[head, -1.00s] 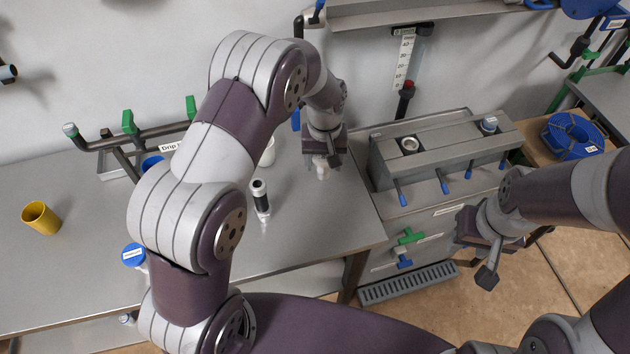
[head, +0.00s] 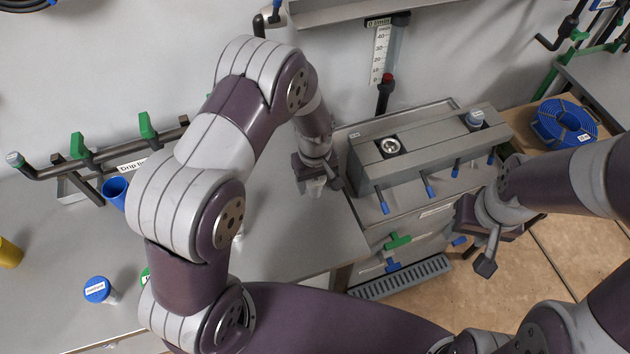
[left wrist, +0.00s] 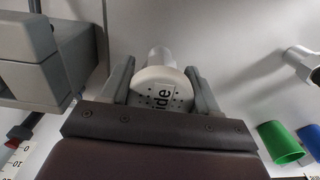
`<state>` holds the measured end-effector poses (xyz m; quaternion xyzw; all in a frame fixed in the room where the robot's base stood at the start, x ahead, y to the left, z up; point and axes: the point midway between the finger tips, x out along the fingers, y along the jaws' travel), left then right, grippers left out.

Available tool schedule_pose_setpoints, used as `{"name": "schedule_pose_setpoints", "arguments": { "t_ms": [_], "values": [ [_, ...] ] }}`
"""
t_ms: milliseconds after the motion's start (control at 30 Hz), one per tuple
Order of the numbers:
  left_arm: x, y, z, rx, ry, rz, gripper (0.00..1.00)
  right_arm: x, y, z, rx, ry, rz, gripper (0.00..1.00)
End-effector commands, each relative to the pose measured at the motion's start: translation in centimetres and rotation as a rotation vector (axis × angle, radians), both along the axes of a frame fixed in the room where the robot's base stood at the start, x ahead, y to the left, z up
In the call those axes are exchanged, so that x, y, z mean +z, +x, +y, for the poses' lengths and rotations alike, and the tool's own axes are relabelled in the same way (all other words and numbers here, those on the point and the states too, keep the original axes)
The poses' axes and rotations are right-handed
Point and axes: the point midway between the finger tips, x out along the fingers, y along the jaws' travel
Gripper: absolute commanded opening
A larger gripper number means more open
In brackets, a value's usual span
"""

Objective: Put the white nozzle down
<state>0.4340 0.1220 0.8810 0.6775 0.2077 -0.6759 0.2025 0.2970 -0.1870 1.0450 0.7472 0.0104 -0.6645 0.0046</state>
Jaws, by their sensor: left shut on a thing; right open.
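My left gripper (head: 316,188) is shut on the white nozzle. In the left wrist view the nozzle (left wrist: 162,88) sits between both fingers, its round, perforated face with part of a label, "ide", toward the camera. In the head view only a small pale part of it (head: 315,187) shows below the jaws. The gripper is over the right part of the grey bench (head: 290,235), just left of the grey block. I cannot tell whether the nozzle touches the bench. My right gripper (head: 476,240) is open and empty, in front of the block's right part.
The grey block (head: 430,140) has blue levers along its front, a ringed opening (head: 390,147) and a capped piece (head: 474,119). A blue cup (head: 115,191), yellow cup (head: 8,252) and blue-capped piece (head: 98,290) stand left. Bare bench lies below the left gripper.

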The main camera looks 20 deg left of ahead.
Motion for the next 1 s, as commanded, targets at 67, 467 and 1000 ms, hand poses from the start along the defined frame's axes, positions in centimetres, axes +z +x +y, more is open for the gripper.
{"name": "schedule_pose_setpoints", "arguments": {
  "t_ms": [67, 467, 1000],
  "values": [
    [-1.1, 0.0, 0.0, 0.000, 0.000, 0.001, 0.24, 0.4, 0.0, 0.0, 0.000, 0.000, 0.000, 0.44],
    [-2.3, 0.1, 0.0, 0.000, 0.000, -0.001, 0.24, 0.0, 0.0, 0.0, 0.000, 0.000, 0.000, 0.44],
    [0.3, 0.2, -0.1, 0.000, -0.001, -0.006, 0.86, -0.1, 0.0, 0.0, 0.000, 0.000, 0.000, 0.44]
  ]
}}
